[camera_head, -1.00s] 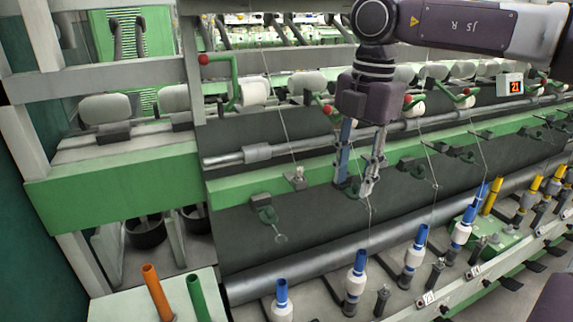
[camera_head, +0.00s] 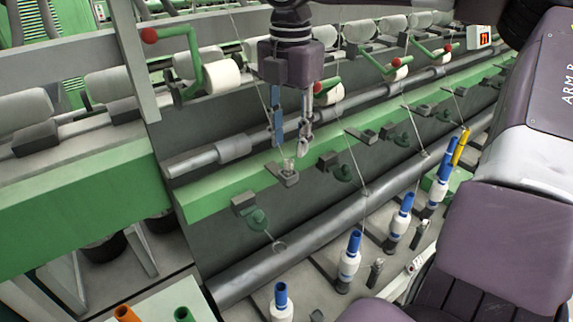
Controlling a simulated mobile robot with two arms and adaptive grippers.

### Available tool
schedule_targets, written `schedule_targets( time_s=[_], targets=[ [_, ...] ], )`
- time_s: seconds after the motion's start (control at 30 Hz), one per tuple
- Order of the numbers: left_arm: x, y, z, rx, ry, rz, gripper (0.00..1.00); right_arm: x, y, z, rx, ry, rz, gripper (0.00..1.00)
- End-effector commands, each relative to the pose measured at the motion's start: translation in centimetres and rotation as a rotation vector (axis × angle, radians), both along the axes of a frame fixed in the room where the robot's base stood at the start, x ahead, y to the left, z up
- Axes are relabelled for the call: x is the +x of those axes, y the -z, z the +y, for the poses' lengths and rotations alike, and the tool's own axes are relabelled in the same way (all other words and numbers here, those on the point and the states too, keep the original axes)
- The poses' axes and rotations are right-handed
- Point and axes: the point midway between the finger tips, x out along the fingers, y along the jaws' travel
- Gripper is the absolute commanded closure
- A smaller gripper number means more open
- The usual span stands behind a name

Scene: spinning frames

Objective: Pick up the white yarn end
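My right gripper (camera_head: 290,143) points down in front of the spinning frame. Its two fingers are apart, with nothing clearly seen between them. The fingertips are just above a small pale, clear-looking guide (camera_head: 289,166) on the green rail. A thin white yarn (camera_head: 259,84) comes down from above, close to the left of the gripper, and its lower part is lost near the left finger. I cannot make out its loose end. My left gripper is not in view.
A white yarn roll (camera_head: 222,77) sits on the upper left by a green lever with a red knob (camera_head: 149,36). Blue-topped bobbins (camera_head: 350,259) stand along the front, some with yarn running up. The silver roller (camera_head: 237,283) crosses below. My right arm fills the right side.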

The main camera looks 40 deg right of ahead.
Motion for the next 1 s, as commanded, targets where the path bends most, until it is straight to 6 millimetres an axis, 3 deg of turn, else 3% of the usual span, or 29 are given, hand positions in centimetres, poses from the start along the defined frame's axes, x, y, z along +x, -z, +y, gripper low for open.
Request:
schedule_targets(
  time_s=[0.1, 0.2, 0.4, 0.6, 0.9, 1.0],
  targets=[
    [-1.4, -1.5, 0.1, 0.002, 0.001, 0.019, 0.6, 0.0, 1.2, 0.0, 0.005, -0.001, 0.005, 0.67],
    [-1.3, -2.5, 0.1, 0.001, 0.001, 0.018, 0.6, 0.2, 2.6, -0.1, 0.005, -0.001, 0.005, 0.67],
    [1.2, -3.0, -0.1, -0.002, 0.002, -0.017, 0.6, 0.2, 4.7, -0.2, 0.002, 0.002, 0.0, 0.67],
    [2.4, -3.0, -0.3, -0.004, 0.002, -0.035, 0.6, 0.3, 4.9, -0.2, 0.001, 0.002, -0.002, 0.67],
    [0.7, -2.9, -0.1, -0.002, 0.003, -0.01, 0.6, 0.3, 4.9, -0.2, 0.0, 0.002, -0.002, 0.98],
    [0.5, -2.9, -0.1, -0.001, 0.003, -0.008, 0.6, 0.3, 4.9, -0.2, 0.0, 0.002, -0.002, 0.98]
  ],
)
